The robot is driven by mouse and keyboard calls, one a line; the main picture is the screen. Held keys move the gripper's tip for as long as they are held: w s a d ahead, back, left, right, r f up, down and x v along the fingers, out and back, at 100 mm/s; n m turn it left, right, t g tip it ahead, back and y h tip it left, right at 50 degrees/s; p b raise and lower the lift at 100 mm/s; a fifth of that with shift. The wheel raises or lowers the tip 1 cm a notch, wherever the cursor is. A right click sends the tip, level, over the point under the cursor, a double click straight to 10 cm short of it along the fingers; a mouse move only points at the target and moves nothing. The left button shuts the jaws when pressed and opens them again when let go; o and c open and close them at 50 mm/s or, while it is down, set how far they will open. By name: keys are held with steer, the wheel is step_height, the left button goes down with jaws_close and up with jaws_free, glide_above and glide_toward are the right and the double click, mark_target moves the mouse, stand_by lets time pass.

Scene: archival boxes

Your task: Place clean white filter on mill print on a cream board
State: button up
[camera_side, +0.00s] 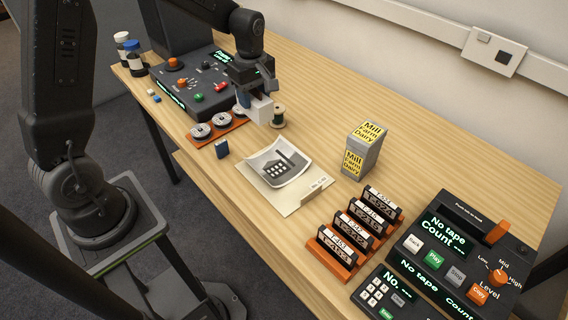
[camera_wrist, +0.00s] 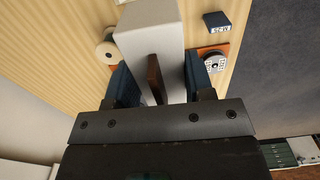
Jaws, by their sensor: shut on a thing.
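The mill print (camera_side: 278,166) is a curled sheet with a dark picture of a building. It lies on the cream board (camera_side: 293,202), which has a small label at its right edge. My gripper (camera_side: 254,94) is behind the print, beside the spool. It is shut on a white block (camera_side: 261,108), which looks to be the white filter. In the wrist view the white block (camera_wrist: 150,32) sits between the two dark blue fingers of my gripper (camera_wrist: 158,78), with a brown strip on its near face. I cannot tell whether the block touches the table.
A thread spool (camera_side: 278,117) stands just right of the block. An orange tray of reels (camera_side: 219,129) and a small blue box (camera_side: 222,149) lie nearby. A Mill Farm Dairy carton (camera_side: 361,152) and orange racks (camera_side: 345,250) stand right of the board.

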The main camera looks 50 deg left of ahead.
steer(key=s, duration=0.5)
glide_toward(284, 172)
steer(key=shift+n, duration=0.3)
steer(key=shift+s+f, duration=0.1)
steer(key=shift+f, duration=1.9)
steer(key=shift+f, duration=0.15)
steer(key=o, duration=0.9)
step_height(284, 172, up, 12)
steer(key=r, duration=0.1)
steer(key=s+a+r+m+t, duration=0.1)
steer(key=s+r+m+t, duration=0.1)
steer(key=s+r+m, duration=0.2)
steer(key=s+a+r+m+t, duration=0.1)
steer(key=s+r+m, duration=0.3)
steer(key=s+m, duration=0.4)
steer(key=s+a+r+m+t, duration=0.1)
steer(key=s+r+m+t, duration=0.1)
steer(key=s+r+m, duration=0.3)
steer(key=shift+s+m+t, duration=0.3)
steer(key=shift+s+m, duration=0.2)
steer(key=shift+s, duration=0.85)
